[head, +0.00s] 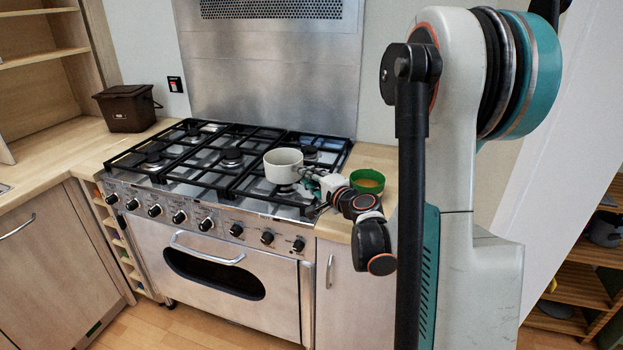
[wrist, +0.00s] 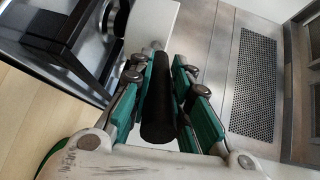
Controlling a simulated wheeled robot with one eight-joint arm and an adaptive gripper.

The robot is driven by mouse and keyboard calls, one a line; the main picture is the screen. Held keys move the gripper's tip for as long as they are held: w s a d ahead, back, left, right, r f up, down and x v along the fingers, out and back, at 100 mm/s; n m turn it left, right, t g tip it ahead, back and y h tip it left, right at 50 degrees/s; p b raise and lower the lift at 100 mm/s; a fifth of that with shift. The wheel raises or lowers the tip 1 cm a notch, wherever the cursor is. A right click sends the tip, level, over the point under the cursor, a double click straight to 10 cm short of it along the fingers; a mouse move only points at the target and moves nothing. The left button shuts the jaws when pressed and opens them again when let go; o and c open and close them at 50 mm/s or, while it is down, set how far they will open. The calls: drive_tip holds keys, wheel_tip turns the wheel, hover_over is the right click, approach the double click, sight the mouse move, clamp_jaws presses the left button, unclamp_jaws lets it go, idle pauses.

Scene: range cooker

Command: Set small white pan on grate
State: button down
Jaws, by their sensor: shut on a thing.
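The small white pan (head: 283,166) is at the front right of the cooker's black grate (head: 232,161), upright. I cannot tell whether its base touches the grate or hangs just above it. My gripper (head: 314,181) is to the right of the pan, over the cooker's right end. In the wrist view, the teal fingers of my gripper (wrist: 167,90) are shut on the pan's black handle (wrist: 158,108). The white pan side (wrist: 150,25) shows beyond the fingertips. The fingers partly hide the handle.
A green bowl (head: 367,182) stands on the wooden counter just right of the cooker, close to my gripper. A brown bin (head: 128,108) stands on the left counter. The steel backsplash (head: 275,70) rises behind the grate. The other burners are clear.

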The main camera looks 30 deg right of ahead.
drive_tip(key=shift+f+b, duration=0.5)
drive_tip(key=shift+b, duration=0.05)
idle(0.7)
drive_tip(key=c, duration=1.4)
unclamp_jaws()
drive_tip(key=s, duration=0.4)
drive_tip(key=s+r, duration=0.1)
drive_tip(key=s, duration=0.7)
drive_tip(key=shift+a+r, duration=0.35)
drive_tip(key=shift+a, duration=0.05)
drive_tip(key=shift+w, duration=0.1)
